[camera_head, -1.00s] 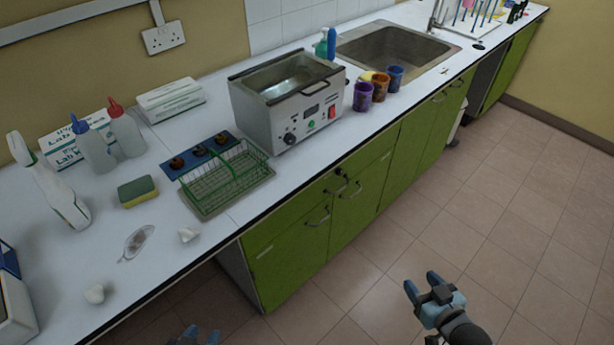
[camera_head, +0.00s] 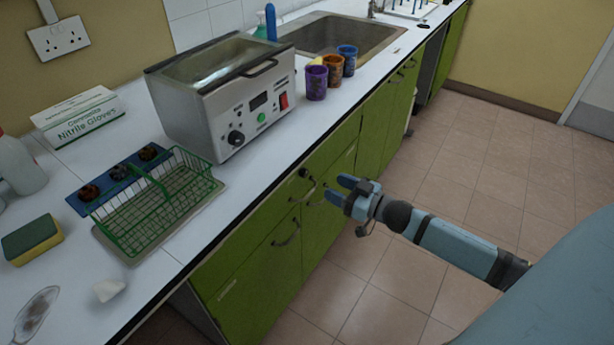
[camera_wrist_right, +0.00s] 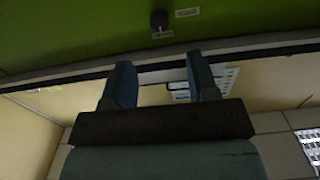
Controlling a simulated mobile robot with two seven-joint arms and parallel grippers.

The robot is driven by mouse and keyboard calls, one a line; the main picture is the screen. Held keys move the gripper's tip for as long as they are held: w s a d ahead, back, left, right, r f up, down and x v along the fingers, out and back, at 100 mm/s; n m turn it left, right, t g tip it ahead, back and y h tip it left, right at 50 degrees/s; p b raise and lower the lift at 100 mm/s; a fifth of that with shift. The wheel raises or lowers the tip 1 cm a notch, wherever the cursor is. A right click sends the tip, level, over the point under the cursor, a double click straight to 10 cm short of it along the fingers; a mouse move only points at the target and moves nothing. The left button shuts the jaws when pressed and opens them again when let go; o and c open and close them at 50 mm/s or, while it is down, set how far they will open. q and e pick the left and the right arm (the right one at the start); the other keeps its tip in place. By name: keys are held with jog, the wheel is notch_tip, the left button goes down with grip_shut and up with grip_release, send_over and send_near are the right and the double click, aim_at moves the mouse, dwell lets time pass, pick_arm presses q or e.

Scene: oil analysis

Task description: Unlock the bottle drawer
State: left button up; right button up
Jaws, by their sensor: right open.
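The green drawer front (camera_head: 262,215) sits under the white counter, below the metal bath. My left gripper is out of view.
The metal bath (camera_head: 222,115) stands on the counter (camera_head: 215,205) above the drawers. A green wire basket (camera_head: 160,205) and several coloured cups, one purple (camera_head: 316,83), are near the counter edge. The floor (camera_head: 400,290) in front is clear.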

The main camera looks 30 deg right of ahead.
aim_at(307, 174)
jog(key=x, duration=0.9)
jog(key=shift+b, duration=0.4)
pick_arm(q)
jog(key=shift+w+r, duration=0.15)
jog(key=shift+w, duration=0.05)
pick_arm(e)
jog(key=shift+c, duration=0.5)
jog(key=c, duration=0.8)
